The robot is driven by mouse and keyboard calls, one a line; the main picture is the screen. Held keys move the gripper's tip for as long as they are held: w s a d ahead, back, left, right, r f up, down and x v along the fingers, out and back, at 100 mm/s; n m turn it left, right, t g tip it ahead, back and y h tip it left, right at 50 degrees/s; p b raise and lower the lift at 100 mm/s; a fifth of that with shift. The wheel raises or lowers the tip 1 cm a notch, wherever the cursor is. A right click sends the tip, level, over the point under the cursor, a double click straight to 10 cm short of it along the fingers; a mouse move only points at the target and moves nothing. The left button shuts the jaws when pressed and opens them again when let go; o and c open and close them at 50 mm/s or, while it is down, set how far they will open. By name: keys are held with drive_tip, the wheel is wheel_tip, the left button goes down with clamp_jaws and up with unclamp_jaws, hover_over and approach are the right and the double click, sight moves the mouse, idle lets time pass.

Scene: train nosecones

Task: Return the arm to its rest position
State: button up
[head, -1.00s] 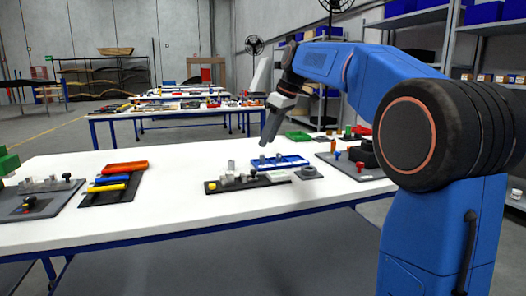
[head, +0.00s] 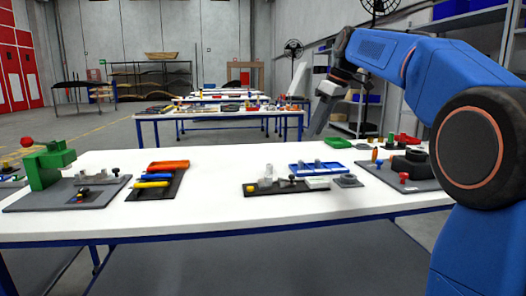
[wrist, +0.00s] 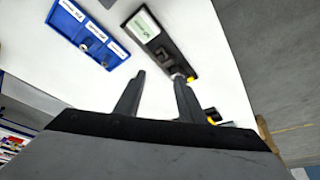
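My gripper (head: 318,116) hangs at the end of my blue arm, above the far side of the white table, left of the column. In the wrist view its two dark fingers (wrist: 159,78) stand apart, with no held object clearly visible between them. Beyond the fingertips lie a blue tray (wrist: 75,25) with small metal parts and a dark plate (wrist: 187,68) with a white label. In the head view the blue tray (head: 300,169) and dark plate (head: 262,190) rest on the table, apart from my gripper.
The white table (head: 222,205) holds a grey fixture with a green block (head: 46,168) at left and orange, blue and yellow handled tools (head: 158,176) on a dark mat. A grey plate with knobs (head: 397,178) stands at right. The table's middle has bare room.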

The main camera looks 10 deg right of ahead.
drive_tip(key=s+f+m+h, duration=0.1)
drive_tip(key=s+f+m, duration=0.3)
drive_tip(key=s+f, duration=1.2)
drive_tip(key=s+f+m+t+h, duration=0.1)
drive_tip(key=s+f+m, duration=0.4)
drive_tip(key=s+f, duration=1.2)
drive_tip(key=s+h, duration=0.1)
drive_tip(key=s, duration=0.4)
drive_tip(key=shift+a+t, duration=0.3)
drive_tip(key=shift+a, duration=0.1)
